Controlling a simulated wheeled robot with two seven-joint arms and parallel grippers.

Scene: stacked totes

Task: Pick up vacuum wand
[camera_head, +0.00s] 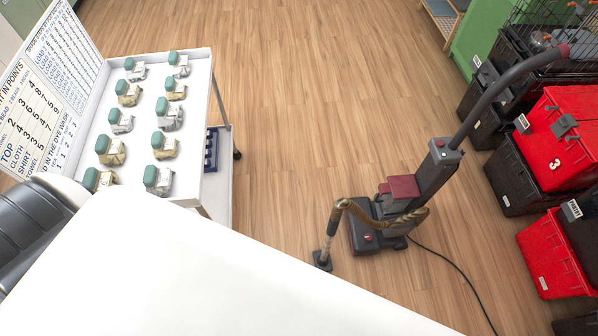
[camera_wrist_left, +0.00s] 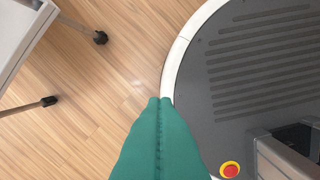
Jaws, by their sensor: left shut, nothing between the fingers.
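The vacuum (camera_head: 400,200) stands upright on the wood floor, right of centre in the head view. It has a dark grey body, a dark red top part and a long curved handle (camera_head: 490,95). Its wand (camera_head: 329,236) stands at the left side, with a dark nozzle (camera_head: 322,261) on the floor and a tan, striped hose (camera_head: 405,217) looping from its top. My left gripper (camera_wrist_left: 160,101) has green fingers, pressed together and empty, above the floor beside my base in the left wrist view. The wand is not in that view. My right gripper is not in view.
A white cart (camera_head: 205,95) with several teal-capped items stands at the left, beside a printed board (camera_head: 50,85). Red and black totes (camera_head: 555,130) are stacked at the right. A cord (camera_head: 455,265) trails over the floor. A large white surface hides the foreground. The middle floor is clear.

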